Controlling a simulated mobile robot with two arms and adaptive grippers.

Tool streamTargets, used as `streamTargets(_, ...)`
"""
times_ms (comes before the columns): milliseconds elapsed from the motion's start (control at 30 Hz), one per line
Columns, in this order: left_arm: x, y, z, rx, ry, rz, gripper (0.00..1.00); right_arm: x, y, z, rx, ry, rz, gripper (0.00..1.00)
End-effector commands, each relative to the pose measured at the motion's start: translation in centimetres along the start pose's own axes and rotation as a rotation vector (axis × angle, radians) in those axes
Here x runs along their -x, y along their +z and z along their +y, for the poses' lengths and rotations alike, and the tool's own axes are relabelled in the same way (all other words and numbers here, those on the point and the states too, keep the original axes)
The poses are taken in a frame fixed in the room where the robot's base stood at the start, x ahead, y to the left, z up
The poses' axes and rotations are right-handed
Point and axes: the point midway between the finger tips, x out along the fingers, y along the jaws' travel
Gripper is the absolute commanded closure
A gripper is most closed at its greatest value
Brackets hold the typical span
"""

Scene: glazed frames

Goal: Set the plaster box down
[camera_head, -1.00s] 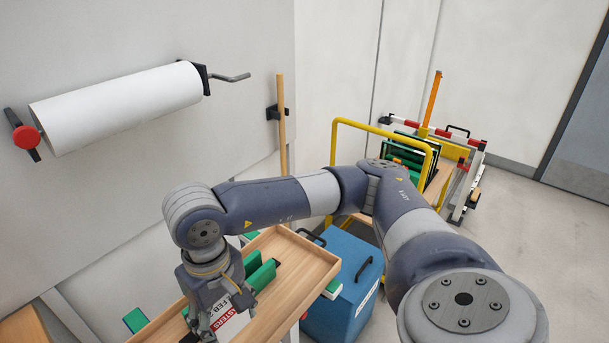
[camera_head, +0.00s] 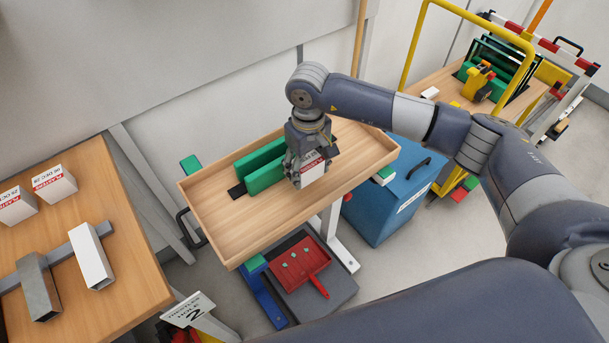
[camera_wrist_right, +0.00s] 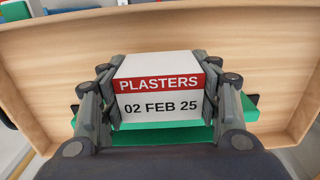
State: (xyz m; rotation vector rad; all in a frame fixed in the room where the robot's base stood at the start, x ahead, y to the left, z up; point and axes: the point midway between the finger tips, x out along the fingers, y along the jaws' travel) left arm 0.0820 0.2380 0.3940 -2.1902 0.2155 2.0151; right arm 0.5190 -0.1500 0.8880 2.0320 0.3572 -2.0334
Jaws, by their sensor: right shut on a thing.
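My right gripper (camera_head: 307,168) is shut on a white plaster box (camera_head: 313,169) with a red band. It is over the wooden tray (camera_head: 225,216), beside the green uprights (camera_head: 262,168). In the right wrist view the plaster box (camera_wrist_right: 160,84) sits between the two fingers and reads "PLASTERS 02 FEB 25". I cannot tell whether its underside touches the tray floor. My left gripper is not in view.
Two more plaster boxes (camera_head: 54,184) stand on a wooden table (camera_head: 115,195) at left, with metal profiles (camera_head: 93,257). The tray's left part is bare. A blue bin (camera_head: 385,200) stands right of the tray.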

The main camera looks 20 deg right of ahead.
Motion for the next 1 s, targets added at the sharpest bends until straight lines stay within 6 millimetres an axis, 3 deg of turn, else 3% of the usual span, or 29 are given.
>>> streamTargets(433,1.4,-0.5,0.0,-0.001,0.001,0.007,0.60,-4.8,0.1,-0.1,-0.003,-0.001,-0.002,0.62)
streamTargets(833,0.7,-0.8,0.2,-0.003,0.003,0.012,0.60,-5.5,0.0,0.0,-0.002,0.000,0.001,0.62)
streamTargets(867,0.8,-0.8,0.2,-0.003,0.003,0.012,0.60,-5.5,0.0,0.0,-0.002,0.000,0.001,0.40)
streamTargets(900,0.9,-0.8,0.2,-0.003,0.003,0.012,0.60,-5.3,0.0,0.0,-0.002,0.000,0.001,0.31)
streamTargets(933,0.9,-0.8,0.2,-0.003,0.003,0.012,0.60,-5.3,0.0,0.0,-0.002,0.000,0.001,0.24)
streamTargets(1000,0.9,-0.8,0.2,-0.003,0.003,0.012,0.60,-5.3,0.0,0.0,-0.002,0.000,0.001,0.22)
